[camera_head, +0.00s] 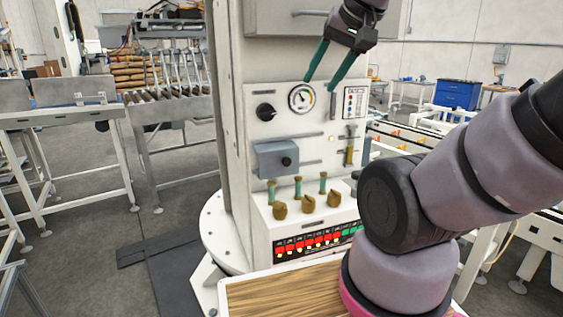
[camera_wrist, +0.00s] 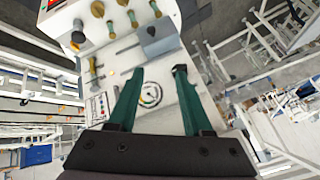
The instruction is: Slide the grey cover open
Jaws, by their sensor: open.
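The grey cover (camera_head: 272,160) is a blue-grey box with a black knob on the white panel of the column, below the round gauge and black dial. It also shows in the wrist view (camera_wrist: 162,46), beyond my fingertips. My gripper (camera_head: 320,86) has two green fingers spread apart with nothing between them. It is above and to the right of the cover, in front of the gauge, and does not touch the cover. In the wrist view my gripper (camera_wrist: 159,70) points toward the panel, with the gauge partly between the fingers.
The panel (camera_head: 318,120) also carries a gauge (camera_head: 302,97), a black dial (camera_head: 265,111) and a brass-coloured handle in a slot (camera_head: 350,151). A wooden board (camera_head: 280,297) is in front.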

